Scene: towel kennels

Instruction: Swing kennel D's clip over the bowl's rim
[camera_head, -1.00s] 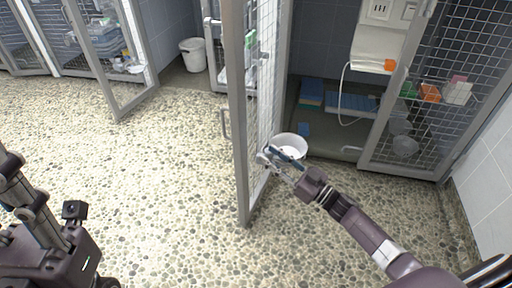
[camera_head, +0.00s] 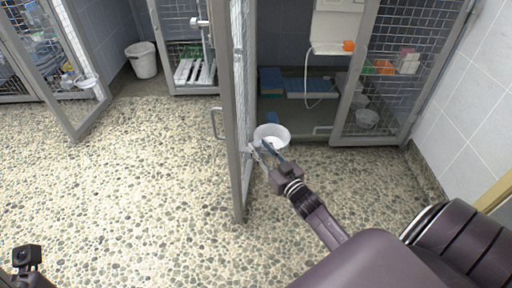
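A white bowl (camera_head: 271,136) sits against the inner side of the open mesh door (camera_head: 240,120), low down near its free edge. My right gripper (camera_head: 259,150) is at the bowl's near side, close to the door mesh. Its fingers overlap the bowl's front in the picture. The clip is too small to make out, and I cannot tell whether the fingers are apart or closed on it. The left gripper's fingers are not in view; only a part of my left arm shows at the bottom left.
The open kennel behind holds blue mats (camera_head: 306,88) and a white wall unit (camera_head: 338,27) with a hanging cord. A mesh door with bins (camera_head: 368,118) stands to the right. A white bucket (camera_head: 142,60) stands at the back left. The pebbled floor at left is clear.

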